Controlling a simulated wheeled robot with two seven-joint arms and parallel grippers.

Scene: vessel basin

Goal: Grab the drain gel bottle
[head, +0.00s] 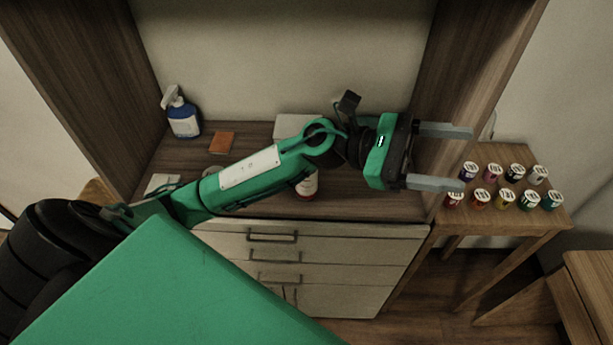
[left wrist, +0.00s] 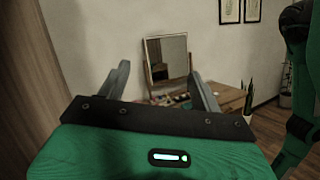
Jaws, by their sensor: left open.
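A white bottle with a red label (head: 308,187) stands on the cabinet's wooden top, partly hidden behind my left forearm. It may be the drain gel bottle; its label cannot be read. A blue and white spray bottle (head: 184,118) stands at the back left of the top. My left gripper (head: 467,158) is open and empty, to the right of the red-labelled bottle, with its fingers pointing right toward the side table. The open fingers also show in the left wrist view (left wrist: 157,70), with no bottle between them. My right gripper is not in view.
An orange-brown sponge-like block (head: 222,142) lies on the top. Wooden side panels (head: 482,90) bound the niche. A wooden side table (head: 510,222) at right bears several small jars (head: 504,200). Drawers (head: 340,272) are below. A mirror (left wrist: 166,58) stands farther off.

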